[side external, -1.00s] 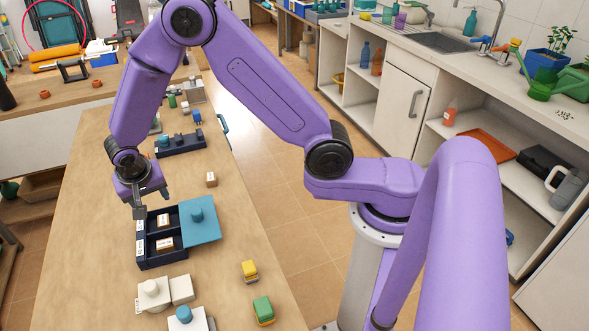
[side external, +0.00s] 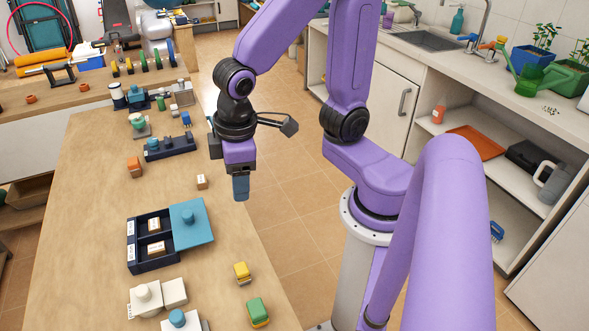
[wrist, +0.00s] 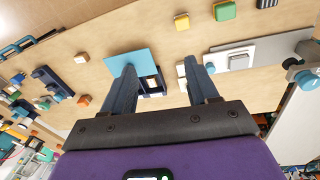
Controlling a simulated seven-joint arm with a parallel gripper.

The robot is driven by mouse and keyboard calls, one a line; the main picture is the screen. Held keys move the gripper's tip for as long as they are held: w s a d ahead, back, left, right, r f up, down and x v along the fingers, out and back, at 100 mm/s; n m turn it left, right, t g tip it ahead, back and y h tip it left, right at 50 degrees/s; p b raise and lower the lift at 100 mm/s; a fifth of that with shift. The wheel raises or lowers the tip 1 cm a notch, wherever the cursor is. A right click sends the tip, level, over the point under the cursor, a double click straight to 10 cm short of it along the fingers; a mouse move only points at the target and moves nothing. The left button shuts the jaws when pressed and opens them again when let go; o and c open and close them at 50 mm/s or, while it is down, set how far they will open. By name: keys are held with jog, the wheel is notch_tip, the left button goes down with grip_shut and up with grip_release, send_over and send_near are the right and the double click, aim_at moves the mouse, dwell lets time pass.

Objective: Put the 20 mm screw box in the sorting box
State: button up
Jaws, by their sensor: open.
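The sorting box (side external: 131,256) is a dark navy tray on the wooden table, with white labels on its left side. Two small brown-and-white boxes lie inside it, a far one (side external: 154,224) and a near one (side external: 156,248), in separate compartments. A similar loose box (side external: 202,182) lies on the table beyond it. I cannot read which is the 20 mm screw box. A blue lid (side external: 190,224) with a knob sits at the box's right side. My gripper (side external: 241,197) is raised over the table's right edge; in the wrist view (wrist: 161,64) its fingers are apart and empty.
An orange block (side external: 135,167) and a dark rack (side external: 171,147) stand farther back. A yellow block (side external: 241,271), a green block (side external: 258,311) and a white block (side external: 174,293) are nearer the camera. The table's left side is clear.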

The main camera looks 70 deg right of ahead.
jog(key=s+d+r+n+g, duration=0.1)
jog(key=s+d+n, duration=0.2)
jog(key=s, duration=0.6)
jog(key=shift+s+d+n+y, duration=0.4)
jog(key=shift+n, duration=0.6)
jog(key=shift+r, duration=0.1)
